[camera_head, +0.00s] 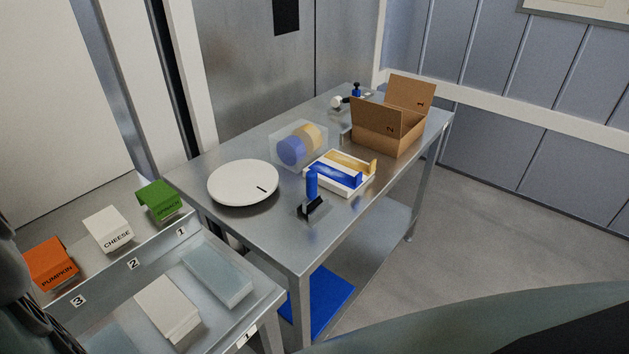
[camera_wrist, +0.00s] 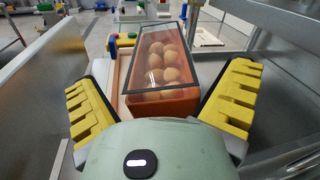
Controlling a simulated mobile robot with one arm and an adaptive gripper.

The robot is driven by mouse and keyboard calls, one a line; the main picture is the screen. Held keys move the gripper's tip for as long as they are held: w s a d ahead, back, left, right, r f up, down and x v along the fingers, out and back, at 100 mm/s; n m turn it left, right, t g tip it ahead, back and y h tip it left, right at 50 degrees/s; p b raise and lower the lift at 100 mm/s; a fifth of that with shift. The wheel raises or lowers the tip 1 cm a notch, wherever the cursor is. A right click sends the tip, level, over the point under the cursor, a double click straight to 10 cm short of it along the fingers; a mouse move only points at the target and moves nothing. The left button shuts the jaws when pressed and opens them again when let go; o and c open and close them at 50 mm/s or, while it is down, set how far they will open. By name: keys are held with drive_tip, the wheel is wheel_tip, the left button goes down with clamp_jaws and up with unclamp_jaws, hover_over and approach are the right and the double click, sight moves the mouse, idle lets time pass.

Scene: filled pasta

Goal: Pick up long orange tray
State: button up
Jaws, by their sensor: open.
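A long orange tray (camera_wrist: 160,106) shows in the wrist view, straight ahead of my gripper and stretching away from it. Its see-through top has a dark frame, and several round brownish, egg-like things lie inside. My gripper (camera_wrist: 160,85) is open, with one yellow ridged finger to the left of the tray's near end and one to the right. Gaps show between the fingers and the tray. I cannot make out this tray in the head view, nor my gripper's fingers.
The wrist view shows a metal wall (camera_wrist: 290,75) at the right and small coloured things (camera_wrist: 122,42) beyond the left finger. The head view shows orange (camera_head: 52,262), white (camera_head: 108,230) and green (camera_head: 159,200) boxes, a plate (camera_head: 243,184) and a cardboard box (camera_head: 385,130) on metal tables.

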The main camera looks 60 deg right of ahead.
drive_tip(key=shift+w+a, duration=0.1)
drive_tip(key=shift+a, duration=0.4)
drive_tip(key=shift+c, duration=0.2)
drive_tip(key=c, duration=1.1)
